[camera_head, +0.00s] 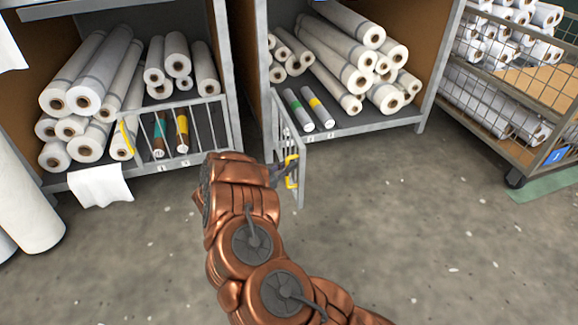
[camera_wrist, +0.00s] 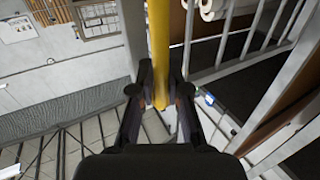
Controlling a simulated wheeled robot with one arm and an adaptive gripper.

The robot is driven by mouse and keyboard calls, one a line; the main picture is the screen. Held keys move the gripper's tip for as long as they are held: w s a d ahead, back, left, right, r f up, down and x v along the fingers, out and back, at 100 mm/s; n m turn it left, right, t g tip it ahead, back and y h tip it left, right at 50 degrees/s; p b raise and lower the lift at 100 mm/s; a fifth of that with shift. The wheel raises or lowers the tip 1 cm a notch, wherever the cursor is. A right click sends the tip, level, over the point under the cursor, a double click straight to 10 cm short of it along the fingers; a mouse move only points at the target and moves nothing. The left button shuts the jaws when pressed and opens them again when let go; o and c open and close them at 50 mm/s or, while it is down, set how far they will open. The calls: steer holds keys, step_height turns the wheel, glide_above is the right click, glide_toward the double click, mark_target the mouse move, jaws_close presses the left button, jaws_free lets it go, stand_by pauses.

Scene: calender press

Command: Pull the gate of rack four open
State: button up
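The barred grey gate (camera_head: 301,185) of the right-hand rack (camera_head: 376,124) stands swung out from the rack's left post, so the rack's front is uncovered. I cannot read the rack's number clearly. The gate's yellow handle (camera_head: 291,172) is at its outer side. My gripper (camera_head: 283,173) is at this handle, partly hidden by the arm in the head view. In the wrist view, the yellow handle (camera_wrist: 159,40) runs upright between the two dark fingers (camera_wrist: 160,85), which close on it from both sides. The gate's bars (camera_wrist: 245,40) show to the right.
The left rack (camera_head: 225,60) holds white rolls behind a barred gate (camera_head: 205,125) across its front. A white sheet (camera_head: 100,187) hangs at its edge. A wire cart (camera_head: 520,150) with rolls stands at right. The floor (camera_head: 430,230) between is clear.

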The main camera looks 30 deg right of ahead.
steer(key=o, duration=0.4)
steer(key=shift+s, duration=0.1)
steer(key=shift+o, duration=0.2)
steer(key=s+a, duration=0.2)
steer(key=a, duration=1)
steer(key=shift+w, duration=0.1)
